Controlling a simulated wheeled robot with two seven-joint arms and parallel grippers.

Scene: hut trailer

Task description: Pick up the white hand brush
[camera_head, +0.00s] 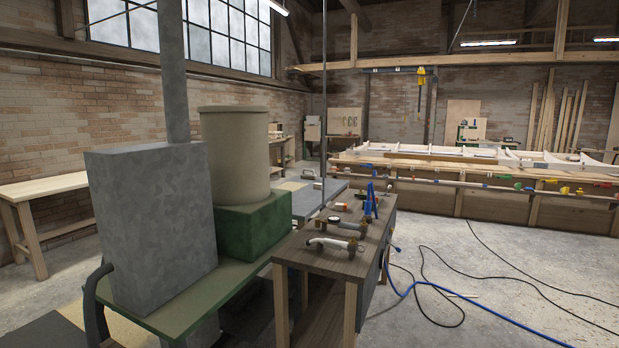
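A small wooden workbench (340,262) stands near the middle of the head view. A pale, long, slightly curved item (326,243) lies near its front edge, with a darker, yellowish part at its right end. It may be the white hand brush, but it is too small to tell for sure. Behind it lies a second tool (340,224) with a round pale part at its left. Neither of my grippers shows in this view.
A green table (190,290) with a grey metal box, a green block and a beige drum (235,150) stands left of the bench. A blue hose (470,325) and black cables lie on the concrete floor to the right. The floor there is otherwise mostly open.

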